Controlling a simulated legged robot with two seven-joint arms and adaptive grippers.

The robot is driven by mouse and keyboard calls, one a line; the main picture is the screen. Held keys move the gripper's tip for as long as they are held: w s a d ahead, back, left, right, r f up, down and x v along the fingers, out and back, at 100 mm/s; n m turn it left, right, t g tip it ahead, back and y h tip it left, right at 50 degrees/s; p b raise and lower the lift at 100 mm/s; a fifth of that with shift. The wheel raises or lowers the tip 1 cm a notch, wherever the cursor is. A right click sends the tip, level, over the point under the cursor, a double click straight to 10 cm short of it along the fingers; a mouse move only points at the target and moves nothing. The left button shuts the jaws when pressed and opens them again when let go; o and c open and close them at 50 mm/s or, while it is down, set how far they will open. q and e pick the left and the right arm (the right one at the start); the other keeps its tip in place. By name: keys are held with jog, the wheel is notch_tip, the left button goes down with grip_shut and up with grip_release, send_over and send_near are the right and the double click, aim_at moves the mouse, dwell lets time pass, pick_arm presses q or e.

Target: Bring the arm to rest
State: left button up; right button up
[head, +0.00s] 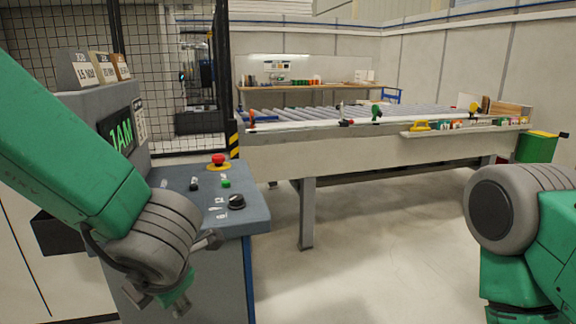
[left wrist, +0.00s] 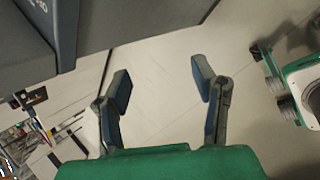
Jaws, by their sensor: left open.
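My left arm comes in from the left in the head view, in front of the grey control console (head: 185,190). Its gripper hangs low beside the console, mostly hidden behind the wrist. In the left wrist view my left gripper (left wrist: 162,85) is open, with nothing between its fingers and pale floor beyond them. My right arm stands at the right edge of the head view; its gripper is not visible. The console carries a red emergency button (head: 218,160), a green button (head: 226,184), a black knob (head: 236,202) and a screen reading "JAM" (head: 121,134).
A long roller conveyor table (head: 350,145) with tools along its edge stands behind the console. A green bin (head: 537,147) is at the far right. A black mesh fence (head: 170,70) rises at back left. The floor (head: 370,240) between my arms is clear.

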pick_arm(q)
jog(key=s+a+f+m+h, duration=0.1)
jog(key=s+a+f+m, duration=0.15)
jog(key=f+m, duration=0.65)
jog(key=s+a+f+m, duration=0.2)
jog(key=a+f+m, duration=0.2)
jog(key=f+m, duration=0.45)
jog(key=s+a+f+m+g+h, duration=0.1)
jog(key=s+f+m+g, duration=0.1)
jog(key=s+f+m, duration=0.4)
jog(key=s+a+f+m+g+h, duration=0.1)
jog(key=s+f+m+g, duration=0.1)
jog(key=s+f+m, duration=0.5)
jog(key=s, duration=0.6)
jog(key=shift+g+h, duration=0.4)
jog(key=shift+w, duration=0.2)
